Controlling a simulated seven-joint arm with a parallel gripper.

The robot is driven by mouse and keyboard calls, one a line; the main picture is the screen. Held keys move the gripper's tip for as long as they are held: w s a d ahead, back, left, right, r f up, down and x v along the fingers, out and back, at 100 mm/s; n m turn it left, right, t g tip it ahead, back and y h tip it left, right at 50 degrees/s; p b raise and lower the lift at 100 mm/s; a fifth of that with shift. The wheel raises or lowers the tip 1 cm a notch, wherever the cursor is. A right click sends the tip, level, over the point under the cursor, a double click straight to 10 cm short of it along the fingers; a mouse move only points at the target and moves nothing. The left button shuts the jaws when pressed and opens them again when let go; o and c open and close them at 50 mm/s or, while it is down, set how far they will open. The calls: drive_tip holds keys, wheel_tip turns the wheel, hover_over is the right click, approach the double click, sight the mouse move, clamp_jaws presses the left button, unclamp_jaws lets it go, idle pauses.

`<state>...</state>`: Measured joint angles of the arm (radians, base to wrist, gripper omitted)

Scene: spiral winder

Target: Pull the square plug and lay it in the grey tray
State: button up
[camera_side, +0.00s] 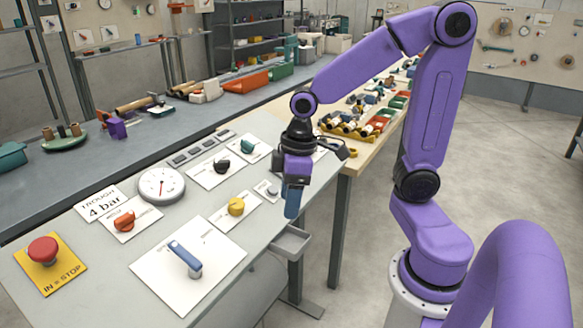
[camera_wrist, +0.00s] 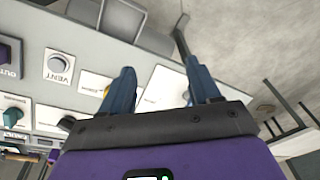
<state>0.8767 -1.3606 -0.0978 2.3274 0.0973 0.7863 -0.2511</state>
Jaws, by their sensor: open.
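A small open grey tray (camera_side: 290,243) sticks out at the panel's front edge. What looks like the same tray shows at the top of the wrist view (camera_wrist: 125,18). At the left edge of the wrist view, a dark, square-looking block (camera_wrist: 7,50) stands beside lettering reading OUT; it is cut off, so I cannot be sure it is the square plug. My gripper (camera_side: 292,212) points down above the panel's front edge, near the tray. Its two blue fingers (camera_wrist: 158,68) are apart with nothing between them.
A grey knob (camera_wrist: 59,63) marked VENT lies between the dark block and the fingers. Nearby on the panel are a yellow knob (camera_side: 236,206), a blue lever (camera_side: 185,256), a gauge (camera_side: 161,185) and a red stop button (camera_side: 43,250). A wooden table (camera_side: 340,158) stands behind.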

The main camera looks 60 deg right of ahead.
drive_tip(key=w+d+m+t, duration=0.2)
drive_tip(key=w+d+m, duration=0.2)
drive_tip(key=w+d, duration=0.65)
drive_tip(key=w+d+f+m+h, duration=0.1)
drive_tip(key=w+d+m, duration=0.1)
drive_tip(key=d, duration=1.3)
drive_tip(key=shift+d+f+m+t, duration=0.3)
drive_tip(key=shift+f+m+t, duration=0.1)
drive_tip(key=shift+m, duration=0.4)
drive_tip(key=shift+w, duration=0.1)
drive_tip(key=shift+x, duration=4.45)
drive_tip(key=shift+d, duration=0.15)
drive_tip(key=shift+c, duration=0.3)
clamp_jaws()
drive_tip(key=shift+v, duration=3)
